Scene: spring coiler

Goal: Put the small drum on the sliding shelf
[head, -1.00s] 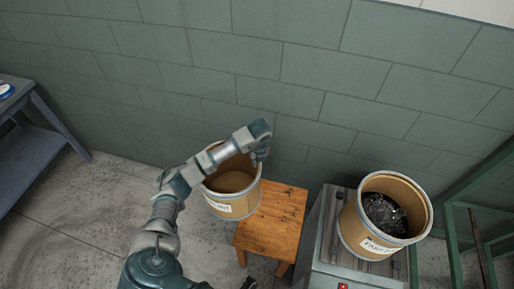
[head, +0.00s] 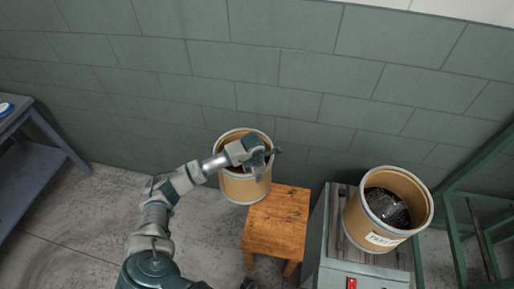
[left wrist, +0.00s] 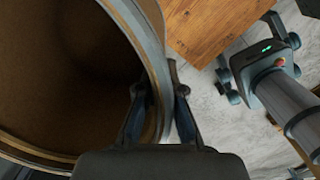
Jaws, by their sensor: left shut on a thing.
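A brown open drum (head: 243,188) with a metal rim is held near the wall, behind and left of a wooden stool. My left gripper (head: 265,158) is shut on its rim; the left wrist view shows the rim (left wrist: 152,40) between the two fingers (left wrist: 157,90). The inside that shows there is plain brown. I cannot tell whether its base touches anything. A second brown drum (head: 408,195), labelled and with dark contents, stands on a grey rack (head: 330,262) at the right. I cannot tell which part is the sliding shelf. My right gripper is not in view.
The wooden stool (head: 277,225) has a bare top and stands close to the held drum, left of the grey rack. A green frame (head: 452,225) stands at the far right. A blue-grey table (head: 38,150) is at the left.

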